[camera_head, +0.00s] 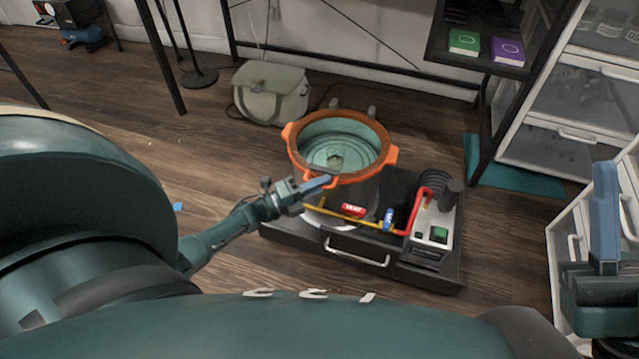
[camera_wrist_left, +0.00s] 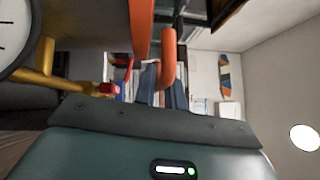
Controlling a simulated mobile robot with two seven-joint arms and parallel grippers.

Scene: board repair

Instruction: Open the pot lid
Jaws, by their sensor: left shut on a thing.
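The round pot has a thick orange rim (camera_head: 293,150), which I take for its lid, with a handle at the front and lugs at the sides. A pale teal, ringed round surface (camera_head: 338,148) shows inside the rim. I cannot tell whether the lid is raised. My left gripper (camera_head: 318,184) is shut on the front handle. In the left wrist view, the orange handle (camera_wrist_left: 168,62) hangs between the blue fingers (camera_wrist_left: 164,88), beside the orange rim edge (camera_wrist_left: 140,30). My right gripper (camera_head: 604,215) is at the right edge; its opening is unclear.
The pot stands on a black case (camera_head: 355,270) with yellow and red pipes, a red valve (camera_head: 353,210), a blue valve (camera_head: 388,218) and a pump (camera_head: 432,235). A bag (camera_head: 270,92) lies behind. A shelf with two boxes and white drawers (camera_head: 570,145) stand right.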

